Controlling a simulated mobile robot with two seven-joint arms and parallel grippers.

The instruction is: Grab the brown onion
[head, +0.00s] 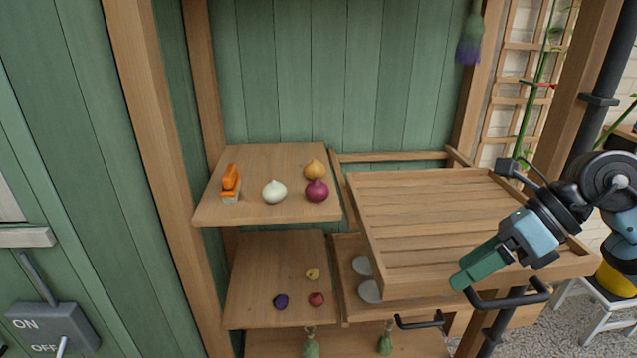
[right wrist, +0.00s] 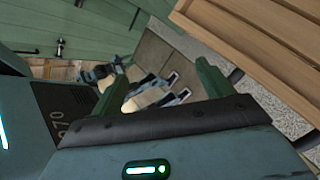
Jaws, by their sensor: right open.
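The brown onion (head: 315,168) sits at the back right of the upper left wooden shelf (head: 240,208). A red onion (head: 317,190) stands just in front of it and overlaps its lower edge in the head view. A white onion (head: 274,191) lies to the left. My right gripper (head: 468,274) is over the slatted wooden top at the right, well away from the onions and empty. Its two green fingers stand apart in the right wrist view (right wrist: 157,85), where no onion shows. My left gripper is not in view.
An orange object (head: 230,178) lies at the upper shelf's left. The slatted top (head: 430,205) fills the space right of the shelf. A lower shelf (head: 250,260) holds small yellow, purple and red items. A wooden post (head: 150,150) stands left.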

